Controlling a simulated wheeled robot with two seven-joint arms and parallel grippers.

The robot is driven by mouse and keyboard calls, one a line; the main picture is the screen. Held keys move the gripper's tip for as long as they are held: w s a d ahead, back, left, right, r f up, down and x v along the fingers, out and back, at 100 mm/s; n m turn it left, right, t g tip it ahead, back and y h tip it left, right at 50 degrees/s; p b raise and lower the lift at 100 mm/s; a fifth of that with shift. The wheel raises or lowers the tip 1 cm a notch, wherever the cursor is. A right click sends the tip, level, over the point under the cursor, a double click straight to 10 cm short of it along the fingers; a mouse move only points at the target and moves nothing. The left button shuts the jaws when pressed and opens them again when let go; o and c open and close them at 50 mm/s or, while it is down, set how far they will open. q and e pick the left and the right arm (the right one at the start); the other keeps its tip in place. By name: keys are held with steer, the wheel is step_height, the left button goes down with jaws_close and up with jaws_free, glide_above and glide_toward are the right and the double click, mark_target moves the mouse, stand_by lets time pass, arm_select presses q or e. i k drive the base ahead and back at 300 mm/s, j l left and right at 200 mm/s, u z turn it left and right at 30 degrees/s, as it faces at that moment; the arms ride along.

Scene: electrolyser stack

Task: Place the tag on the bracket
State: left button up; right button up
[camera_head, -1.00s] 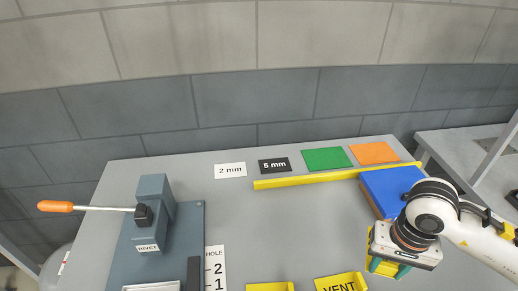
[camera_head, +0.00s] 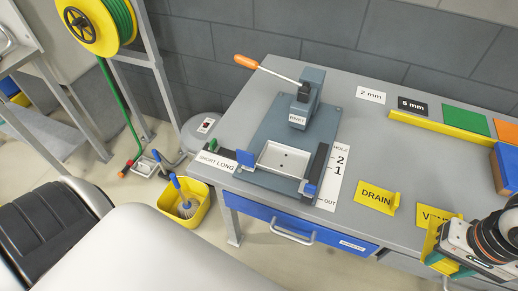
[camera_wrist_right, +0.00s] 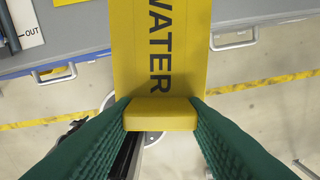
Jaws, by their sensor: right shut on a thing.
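My right gripper (camera_head: 444,258) is at the lower right of the head view. It is shut on a yellow tag (camera_head: 431,243), of which only part shows there. In the right wrist view the green fingers (camera_wrist_right: 160,114) pinch the raised tab of this tag (camera_wrist_right: 185,50), which reads WATER. Its far end is cut off by the top of the picture. A grey plate with small holes (camera_head: 284,158) lies in the rivet press (camera_head: 302,110); I cannot tell whether it is the bracket. My left gripper is not in view.
Yellow DRAIN (camera_head: 374,196) and VENT (camera_head: 434,216) tags lie on the grey table (camera_head: 356,130). A yellow bar (camera_head: 440,127) and blue block (camera_head: 507,165) are further right. A yellow bucket (camera_head: 187,207) stands on the floor. The tabletop between press and bar is clear.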

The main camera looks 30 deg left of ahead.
mark_target(283, 160)
steer(key=u, duration=1.95)
steer(key=k+l+u, duration=0.2)
steer(key=l, duration=0.2)
steer(key=k+l+u, duration=0.25)
steer(key=l, duration=0.15)
steer(key=k+l+u, duration=0.2)
steer(key=l, duration=0.15)
steer(key=i+l, duration=0.05)
steer(key=i, duration=0.05)
